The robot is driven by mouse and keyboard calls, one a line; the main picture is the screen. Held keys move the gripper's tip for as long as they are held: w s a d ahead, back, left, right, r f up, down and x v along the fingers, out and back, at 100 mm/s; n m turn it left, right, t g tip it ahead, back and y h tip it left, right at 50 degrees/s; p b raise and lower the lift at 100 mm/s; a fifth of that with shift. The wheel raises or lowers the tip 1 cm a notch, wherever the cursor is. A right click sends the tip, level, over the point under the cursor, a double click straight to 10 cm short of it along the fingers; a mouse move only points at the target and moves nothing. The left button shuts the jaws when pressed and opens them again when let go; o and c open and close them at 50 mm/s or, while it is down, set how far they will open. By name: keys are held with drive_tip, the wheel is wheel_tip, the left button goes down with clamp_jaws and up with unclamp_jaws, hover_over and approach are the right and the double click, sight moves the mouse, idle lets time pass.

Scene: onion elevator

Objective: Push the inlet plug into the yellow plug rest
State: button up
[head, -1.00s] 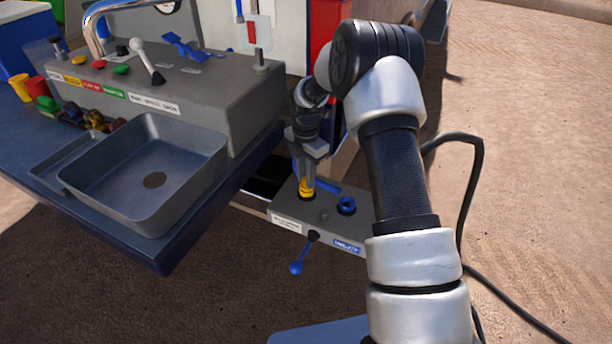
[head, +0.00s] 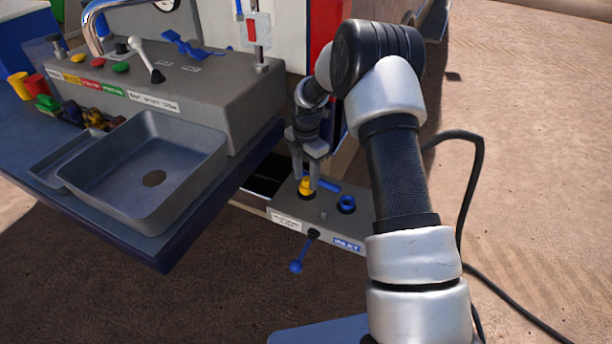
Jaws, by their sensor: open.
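The yellow plug (head: 306,187) stands upright in a seat on the low grey box (head: 285,208). I cannot tell how deep it sits, and the rest under it is mostly hidden. My gripper (head: 306,180) points down just above and around the yellow plug, with its fingers spread apart. A blue ring-shaped socket (head: 346,204) is on the same box, right of the plug.
A blue-knobbed lever (head: 296,266) sticks out from the front of the low box. A table with a grey tray (head: 150,170) and a grey control panel (head: 190,95) stands at left. A black cable (head: 478,180) runs over open sandy ground at right.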

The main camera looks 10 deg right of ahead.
drive_tip(key=s+r+m+t+p, duration=0.1)
drive_tip(key=s+r+m+p, duration=0.1)
drive_tip(key=r, duration=1.1)
drive_tip(key=s+r+m+p, duration=0.1)
drive_tip(key=s+r+m, duration=0.15)
drive_tip(key=r, duration=1.05)
drive_tip(key=s+r+m+t, duration=0.2)
drive_tip(key=s+r+m, duration=0.55)
drive_tip(key=s, duration=0.35)
drive_tip(key=s+m+t, duration=0.3)
drive_tip(key=s+m, duration=0.9)
drive_tip(key=s, duration=0.6)
wheel_tip(320, 180, up, 18)
drive_tip(key=p, duration=1.7)
drive_tip(key=shift+s+d+f, duration=0.15)
drive_tip(key=shift+f, duration=0.1)
